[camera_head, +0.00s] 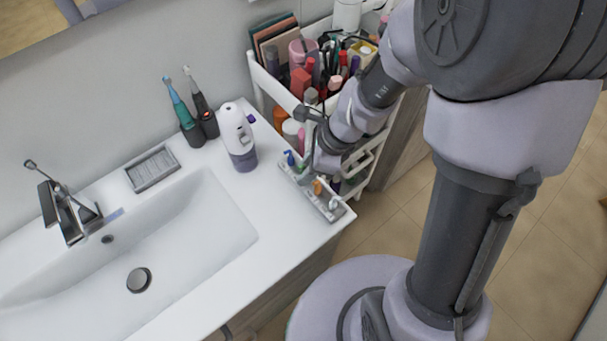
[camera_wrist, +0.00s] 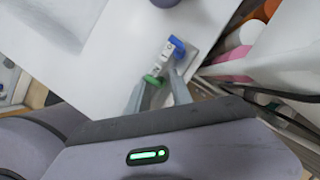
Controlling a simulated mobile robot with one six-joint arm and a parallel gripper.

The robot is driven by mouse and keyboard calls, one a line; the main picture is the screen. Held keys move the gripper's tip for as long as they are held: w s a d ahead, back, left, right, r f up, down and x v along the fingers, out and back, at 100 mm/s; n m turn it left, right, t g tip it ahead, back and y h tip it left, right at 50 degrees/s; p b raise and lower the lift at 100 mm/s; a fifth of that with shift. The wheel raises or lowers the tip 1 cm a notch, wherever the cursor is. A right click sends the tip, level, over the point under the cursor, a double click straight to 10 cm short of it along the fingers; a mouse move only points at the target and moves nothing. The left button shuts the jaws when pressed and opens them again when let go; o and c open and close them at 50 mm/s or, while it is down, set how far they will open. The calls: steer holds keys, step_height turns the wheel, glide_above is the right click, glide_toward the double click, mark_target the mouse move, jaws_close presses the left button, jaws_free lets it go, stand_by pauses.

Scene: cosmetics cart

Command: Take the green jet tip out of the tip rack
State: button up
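The tip rack (camera_head: 322,206) is a narrow light grey tray at the right edge of the white counter. The green jet tip (camera_wrist: 153,80) shows in the wrist view at the ends of my fingers, close to the left finger. In the head view it is a small patch of green (camera_head: 303,167) beside my gripper, mostly hidden. My gripper (camera_wrist: 163,82) points down at the rack with its two grey fingers visibly apart. I cannot tell whether either finger touches the green tip. A blue tip (camera_wrist: 177,42) stands just beyond it. An orange tip (camera_head: 317,187) stands nearer the rack's front end.
A white and purple water flosser (camera_head: 238,138) and two electric toothbrushes (camera_head: 184,115) stand left of the rack. A cart (camera_head: 280,92) full of cosmetics stands close behind my wrist. The sink (camera_head: 190,235) is at left. The counter between sink and rack is clear.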

steer(key=shift+r, duration=0.1)
jaws_close()
